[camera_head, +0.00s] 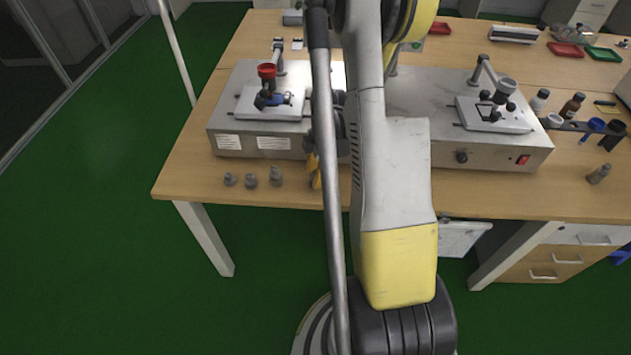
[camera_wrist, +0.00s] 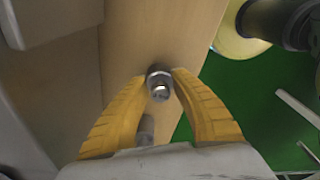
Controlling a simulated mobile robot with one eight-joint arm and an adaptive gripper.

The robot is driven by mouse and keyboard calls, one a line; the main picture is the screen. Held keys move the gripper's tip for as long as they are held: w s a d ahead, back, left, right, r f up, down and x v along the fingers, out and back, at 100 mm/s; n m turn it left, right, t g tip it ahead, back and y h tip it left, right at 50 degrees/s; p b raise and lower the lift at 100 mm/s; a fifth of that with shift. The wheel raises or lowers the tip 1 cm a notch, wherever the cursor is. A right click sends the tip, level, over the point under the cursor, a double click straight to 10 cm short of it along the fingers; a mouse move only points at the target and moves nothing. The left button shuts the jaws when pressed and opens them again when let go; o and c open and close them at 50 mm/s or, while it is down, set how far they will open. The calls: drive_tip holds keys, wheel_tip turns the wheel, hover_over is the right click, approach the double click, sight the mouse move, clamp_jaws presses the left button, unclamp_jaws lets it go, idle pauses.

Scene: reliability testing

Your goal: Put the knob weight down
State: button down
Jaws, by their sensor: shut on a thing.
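A grey metal knob weight (camera_wrist: 160,84) is pinched between the yellow fingertips of my gripper (camera_wrist: 160,79) in the wrist view. The wooden table (camera_wrist: 128,60) is beneath it, and I cannot tell whether the weight touches the table. In the head view my gripper's yellow fingers (camera_head: 315,172) are near the table's front edge, partly hidden by my arm; the held weight is hidden there.
Another weight (camera_head: 599,174) is at the far right. The front-left table corner (camera_head: 180,180) is clear.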

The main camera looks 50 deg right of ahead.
drive_tip(key=shift+f, duration=0.35)
drive_tip(key=c, duration=1.5)
unclamp_jaws()
drive_tip(key=shift+f, duration=0.1)
drive_tip(key=o, duration=0.3)
drive_tip(key=shift+o, duration=0.2)
wheel_tip(320, 180, up, 12)
drive_tip(key=d+r+p, duration=0.1)
drive_tip(key=p, duration=0.4)
drive_tip(key=a+r+m+t+h, duration=0.15)
drive_tip(key=a+r+m, duration=0.35)
drive_tip(key=a+r, duration=0.65)
drive_tip(key=s+a+r+m+t, duration=0.2)
drive_tip(key=a+r+m, duration=0.1)
drive_tip(key=a, duration=0.4)
drive_tip(key=s+a+r+m+t, duration=0.3)
drive_tip(key=a+m, duration=0.1)
drive_tip(key=a, duration=0.4)
drive_tip(key=shift+s+r+m, duration=0.3)
drive_tip(key=shift+r, duration=0.05)
